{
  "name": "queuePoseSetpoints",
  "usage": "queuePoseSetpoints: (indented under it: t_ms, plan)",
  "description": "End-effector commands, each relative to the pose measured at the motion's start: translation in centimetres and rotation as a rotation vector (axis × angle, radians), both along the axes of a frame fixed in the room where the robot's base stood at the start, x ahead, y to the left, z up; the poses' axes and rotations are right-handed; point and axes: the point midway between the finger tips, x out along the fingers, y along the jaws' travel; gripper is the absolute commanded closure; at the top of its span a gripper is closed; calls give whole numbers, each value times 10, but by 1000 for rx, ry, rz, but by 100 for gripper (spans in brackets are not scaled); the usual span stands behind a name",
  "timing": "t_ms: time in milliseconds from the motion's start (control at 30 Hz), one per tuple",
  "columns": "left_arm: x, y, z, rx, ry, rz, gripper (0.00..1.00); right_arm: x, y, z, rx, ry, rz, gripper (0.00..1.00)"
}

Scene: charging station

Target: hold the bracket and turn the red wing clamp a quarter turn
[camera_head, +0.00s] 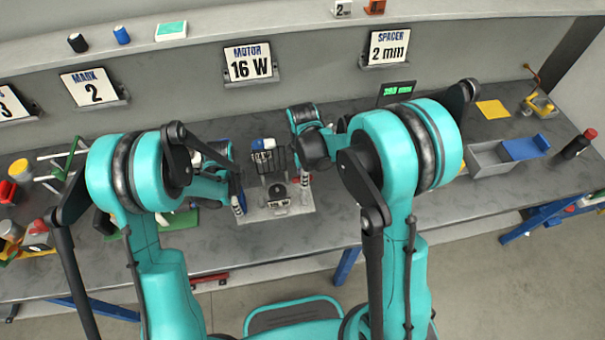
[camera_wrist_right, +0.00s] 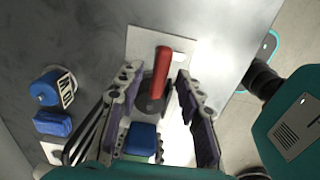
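The red wing clamp (camera_wrist_right: 162,72) shows in the right wrist view as a red bar over a dark round base, on a pale plate (camera_wrist_right: 185,48). My right gripper (camera_wrist_right: 158,92) is open, its fingers on either side of the clamp with gaps visible. In the head view the pale plate (camera_head: 301,207) carries a dark fixture (camera_head: 279,194), apparently the bracket. My right gripper (camera_head: 305,180) is at its right side. My left gripper (camera_head: 239,201) is at its left edge; its opening and any contact are unclear. The red clamp cannot be made out in the head view.
A blue-topped labelled part (camera_head: 263,145) stands behind the plate. In the right wrist view a blue block (camera_wrist_right: 53,123) lies at left. A grey bin (camera_head: 490,160) stands to the right, red and yellow items (camera_head: 20,170) to the left. The bench's front edge is close.

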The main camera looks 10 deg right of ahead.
Motion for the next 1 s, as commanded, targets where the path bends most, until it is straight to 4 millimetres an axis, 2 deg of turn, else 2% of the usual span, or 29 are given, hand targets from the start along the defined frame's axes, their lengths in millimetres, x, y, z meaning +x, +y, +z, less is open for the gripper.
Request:
queuePoseSetpoints:
  t_ms: [67, 100, 200, 233, 667, 1000]
  plan:
    - [0, 0, 0, 0, 0, 0, 80, 0, 0, 0, 0, 0, 0, 64]
    - [0, 0, 0, 0, 0, 0, 80, 0, 0, 0, 0, 0, 0, 69]
    - [0, 0, 0, 0, 0, 0, 80, 0, 0, 0, 0, 0, 0, 95]
    - [0, 0, 0, 0, 0, 0, 80, 0, 0, 0, 0, 0, 0, 100]
    - [0, 0, 0, 0, 0, 0, 80, 0, 0, 0, 0, 0, -42, 100]
    - [0, 0, 0, 0, 0, 0, 80, 0, 0, 0, 0, 0, -270, 100]
